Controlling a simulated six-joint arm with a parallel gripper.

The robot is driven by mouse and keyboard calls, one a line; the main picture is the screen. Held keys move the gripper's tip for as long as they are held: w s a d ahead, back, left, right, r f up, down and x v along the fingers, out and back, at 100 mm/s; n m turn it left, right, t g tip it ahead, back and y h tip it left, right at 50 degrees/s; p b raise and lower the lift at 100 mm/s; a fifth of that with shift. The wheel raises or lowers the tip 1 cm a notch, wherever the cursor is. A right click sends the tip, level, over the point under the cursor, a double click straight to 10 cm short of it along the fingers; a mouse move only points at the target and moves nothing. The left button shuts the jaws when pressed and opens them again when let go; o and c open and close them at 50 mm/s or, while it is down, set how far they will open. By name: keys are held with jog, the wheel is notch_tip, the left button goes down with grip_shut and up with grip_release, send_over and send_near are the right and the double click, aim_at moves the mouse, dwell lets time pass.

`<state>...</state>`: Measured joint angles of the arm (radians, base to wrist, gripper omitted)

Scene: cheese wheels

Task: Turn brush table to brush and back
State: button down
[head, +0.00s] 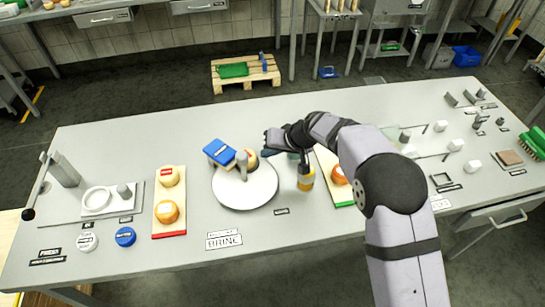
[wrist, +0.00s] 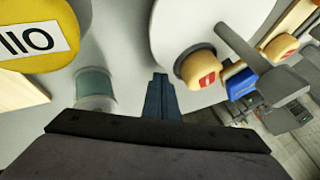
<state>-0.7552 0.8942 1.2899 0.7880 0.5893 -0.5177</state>
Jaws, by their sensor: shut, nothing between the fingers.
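The white round turntable (head: 246,196) lies mid-table, with a grey upright post (head: 241,165) in front of a small cheese wheel (head: 252,157). The blue brush block (head: 223,151) is at its back left. In the wrist view, the blue fingertips (wrist: 160,84) are together beside the white disc (wrist: 185,25). The red-labelled cheese (wrist: 197,69) is near the disc's edge, with the blue block (wrist: 240,83) to its right. I cannot tell what touches the cheese.
A yellow-orange jar (head: 305,179) and a greenish glass (wrist: 95,84) stand close to my gripper. A board (head: 157,206) with cheeses is left, another (head: 325,163) right, partly hidden by my arm. A BRINE sign (head: 224,240) lies in front. The table's front centre is mostly clear.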

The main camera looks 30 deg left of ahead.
jog(key=shift+a+f+n+g+b, duration=0.1)
jog(key=shift+a+n+g+b, duration=0.45)
jog(key=shift+a+n, duration=0.2)
jog(key=shift+s+a+b, duration=0.15)
jog(key=shift+a+b, duration=0.15)
jog(key=shift+a, duration=0.4)
jog(key=shift+s+a+b, duration=0.1)
jog(key=shift+a+b, duration=0.15)
jog(key=shift+a, duration=0.45)
jog(key=shift+s+a+b, duration=0.15)
jog(key=shift+s+a, duration=0.2)
jog(key=shift+a, duration=0.35)
jog(key=shift+s+a+b, duration=0.15)
jog(key=shift+s+a, duration=0.2)
jog(key=shift+a, duration=0.35)
jog(key=shift+s+a, duration=0.75)
jog(key=shift+a, duration=0.1)
jog(key=shift+s+a, duration=0.1)
jog(key=shift+w, duration=0.2)
